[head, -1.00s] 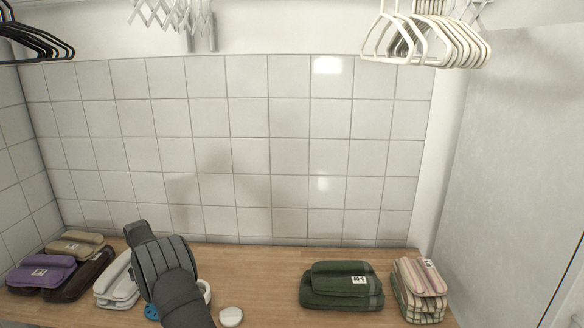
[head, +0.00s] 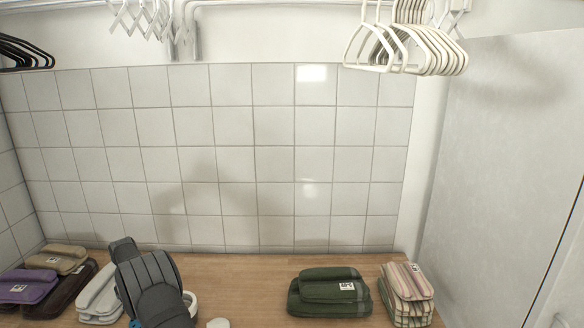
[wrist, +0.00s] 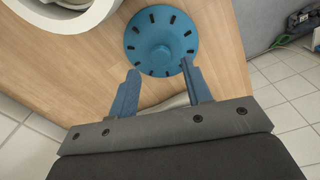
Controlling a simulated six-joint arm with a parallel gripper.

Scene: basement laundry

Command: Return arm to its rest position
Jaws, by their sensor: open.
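My arm (head: 150,285) rises from the bottom edge of the head view, left of centre, over the wooden counter (head: 240,275). In the wrist view my gripper (wrist: 160,82) shows two blue fingers spread apart with nothing between them. A round blue disc with dark slots and a central knob (wrist: 161,45) lies on the counter just beyond the fingertips. I cannot tell the gap between fingertips and disc. In the head view the fingers are hidden behind the arm.
Left on the counter are purple (head: 28,287), tan (head: 62,259) and white (head: 100,295) folded cloths. Right are green (head: 330,292) and striped (head: 407,292) ones. A white round thing (wrist: 65,12) is beside the disc. White hangers (head: 410,45) hang above. The counter's middle is clear.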

